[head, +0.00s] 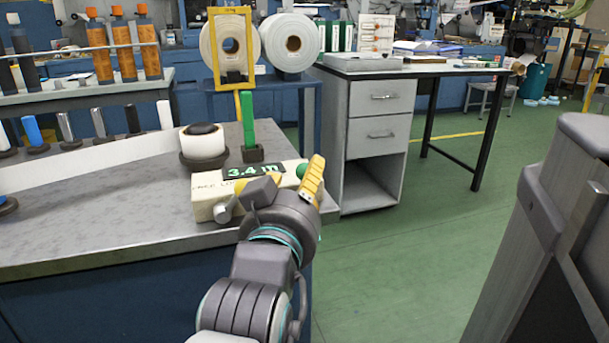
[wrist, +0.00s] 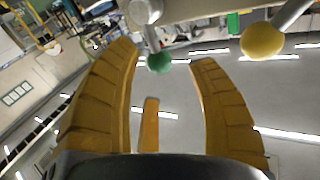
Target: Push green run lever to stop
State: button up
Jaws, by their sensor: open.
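The green run lever shows as a green ball knob (wrist: 159,62) on a metal stem in the wrist view. It appears between the two yellow fingertips, nearer the left one; I cannot tell whether they touch it. In the head view the green knob (head: 302,170) is at the right end of a cream control box (head: 206,201) with a "3.4 m" display (head: 252,171). My gripper (head: 312,178) is in front of the box's right part and hides some of it. In the wrist view my gripper (wrist: 168,57) is open, with nothing held.
A yellow ball knob (wrist: 263,40) on a second stem is right of the fingers in the wrist view. A dark-capped white roll (head: 205,143) and a green upright bar (head: 248,120) stand behind the box. Green floor (head: 410,260) is clear to the right.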

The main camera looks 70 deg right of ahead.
aim_at(303, 175)
jog(key=shift+w+d+b, duration=0.15)
jog(key=shift+d+b, duration=0.1)
jog(key=shift+d, duration=0.8)
jog(key=shift+w+d+b, duration=0.15)
jog(key=shift+d+b, duration=0.1)
jog(key=shift+d, duration=0.75)
grip_shut()
